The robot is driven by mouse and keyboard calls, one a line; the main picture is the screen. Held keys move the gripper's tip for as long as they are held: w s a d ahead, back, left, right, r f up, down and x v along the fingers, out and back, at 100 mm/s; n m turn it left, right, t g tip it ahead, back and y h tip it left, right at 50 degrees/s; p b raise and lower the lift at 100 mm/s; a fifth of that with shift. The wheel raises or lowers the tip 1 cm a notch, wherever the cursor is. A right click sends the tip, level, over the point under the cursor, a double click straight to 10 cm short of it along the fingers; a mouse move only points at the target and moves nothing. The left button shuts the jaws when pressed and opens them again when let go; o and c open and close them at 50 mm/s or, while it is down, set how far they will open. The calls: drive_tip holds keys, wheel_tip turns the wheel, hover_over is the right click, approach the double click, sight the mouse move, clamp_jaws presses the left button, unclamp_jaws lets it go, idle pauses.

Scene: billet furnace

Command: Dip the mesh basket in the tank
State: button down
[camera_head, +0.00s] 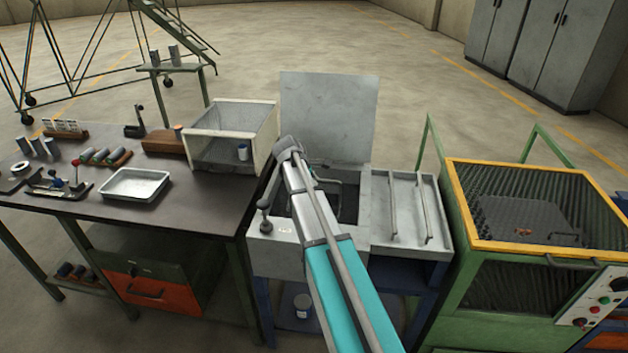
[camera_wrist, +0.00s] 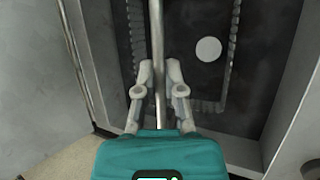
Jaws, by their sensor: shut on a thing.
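The tank (camera_head: 348,208) is a grey open basin with its lid (camera_head: 328,115) raised upright at the back. My arm reaches over it in the head view and hides much of the opening. In the wrist view my gripper (camera_wrist: 160,92) is shut on the thin metal handle bar of the mesh basket (camera_wrist: 226,70). The basket's mesh walls show on both sides of the bar, within the dark tank opening. A pale round disc (camera_wrist: 208,49) shows inside the basket outline. How deep the basket sits, and whether it touches the tank bottom, I cannot tell.
A grey draining ledge with two rails (camera_head: 405,208) adjoins the tank on the right, then a green and yellow machine (camera_head: 545,247). On the left, a dark workbench (camera_head: 205,210) carries a white mesh-sided box (camera_head: 268,135), a metal tray (camera_head: 135,184) and small tools.

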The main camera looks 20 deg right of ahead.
wheel_tip(320, 180, up, 15)
drive_tip(key=p, duration=1.4)
idle(0.8)
drive_tip(key=shift+d, duration=0.1)
idle(0.3)
drive_tip(key=s+d+m+g+p, duration=0.1)
drive_tip(key=s+d, duration=0.3)
drive_tip(key=d, duration=0.3)
drive_tip(key=s+d+r+m+g+y+p, duration=0.1)
drive_tip(key=s+d, duration=0.3)
drive_tip(key=d, duration=0.4)
drive_tip(key=shift+s+r+g+p, duration=0.2)
drive_tip(key=shift+g+p, duration=0.1)
drive_tip(key=shift+p, duration=0.15)
drive_tip(key=shift+s+d, duration=0.1)
drive_tip(key=s+d, duration=0.4)
drive_tip(key=d, duration=0.2)
drive_tip(key=s+d+f+b, duration=0.1)
drive_tip(key=s+d, duration=0.3)
drive_tip(key=d, duration=0.2)
drive_tip(key=shift+s+d+f, duration=0.2)
drive_tip(key=shift+s+d, duration=0.1)
drive_tip(key=shift+d, duration=0.1)
idle(0.6)
idle(0.5)
